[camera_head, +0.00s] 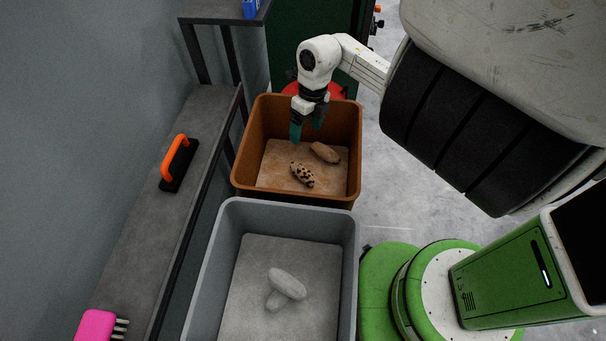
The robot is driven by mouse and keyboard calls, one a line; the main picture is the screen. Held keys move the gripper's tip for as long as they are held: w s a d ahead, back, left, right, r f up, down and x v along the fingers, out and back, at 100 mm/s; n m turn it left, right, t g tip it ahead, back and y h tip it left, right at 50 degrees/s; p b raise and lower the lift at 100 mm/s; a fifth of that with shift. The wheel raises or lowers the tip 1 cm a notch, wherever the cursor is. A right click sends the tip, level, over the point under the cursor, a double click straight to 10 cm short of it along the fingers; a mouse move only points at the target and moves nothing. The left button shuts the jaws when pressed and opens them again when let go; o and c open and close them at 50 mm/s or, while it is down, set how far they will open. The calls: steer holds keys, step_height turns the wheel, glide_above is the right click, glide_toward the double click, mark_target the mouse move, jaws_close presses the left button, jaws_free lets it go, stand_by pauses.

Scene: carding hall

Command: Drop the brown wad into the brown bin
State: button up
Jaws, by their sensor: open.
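The brown bin (244,165) stands in the upper middle of the head view. A plain brown wad (325,152) lies on its floor, toward the right. A spotted cream and dark wad (302,175) lies in the same bin, just left of and nearer than the brown wad. My gripper (306,134) points down over the inside of the brown bin, above and left of the brown wad. Its teal fingers are apart with nothing between them.
A grey bin (222,250) stands directly in front of the brown bin and holds whitish wads (287,283). On the left, a long grey shelf (140,230) carries an orange-handled brush (178,163) and a pink brush (97,326). Bare floor (385,218) shows to the right.

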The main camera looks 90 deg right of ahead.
step_height(320, 180, up, 11)
steer(key=s+d+b, duration=0.1)
steer(key=shift+d+f, duration=0.15)
steer(key=shift+f, duration=0.05)
stand_by(0.4)
steer(key=shift+s, duration=0.15)
